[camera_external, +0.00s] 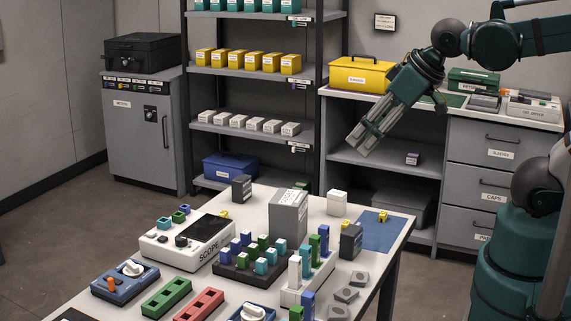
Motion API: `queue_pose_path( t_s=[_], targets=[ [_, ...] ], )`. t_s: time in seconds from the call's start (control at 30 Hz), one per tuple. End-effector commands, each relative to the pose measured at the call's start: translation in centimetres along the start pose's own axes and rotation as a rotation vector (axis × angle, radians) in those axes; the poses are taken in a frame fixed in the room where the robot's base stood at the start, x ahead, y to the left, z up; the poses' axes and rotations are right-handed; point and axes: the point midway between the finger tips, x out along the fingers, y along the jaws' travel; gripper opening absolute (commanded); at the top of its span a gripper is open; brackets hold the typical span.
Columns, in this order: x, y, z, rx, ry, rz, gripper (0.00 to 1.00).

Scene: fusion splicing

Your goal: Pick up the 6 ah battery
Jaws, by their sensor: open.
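My gripper (361,141) hangs in the air at the upper right, pointing down and left, with its fingers open and nothing visible between them. It is above and behind the work table. Two dark grey blocks that look like batteries stand upright on the table: one (351,240) at the right beside the blue mat, one (241,188) at the back left edge. Their labels are too small to read, so I cannot tell which, if either, is the 6 ah battery. Both stand well below my gripper and apart from it.
The work table (262,192) is crowded: a tall grey box (288,214), a scope (188,241), a dark rack (252,263) of coloured pieces, and a white stand (307,279). The blue mat (384,229) is mostly clear. Shelves (252,73) and a counter (346,92) stand behind.

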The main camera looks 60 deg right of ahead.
Motion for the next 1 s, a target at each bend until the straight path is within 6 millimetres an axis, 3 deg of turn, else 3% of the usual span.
queue_pose_path(
  t_s=[0.47, 1.0],
  targets=[
    [1.1, 1.2, -4.7, 0.129, -0.055, 0.04, 0.41],
    [4.6, 3.4, -11.6, 0.341, -0.13, 0.122, 0.41]
  ],
)
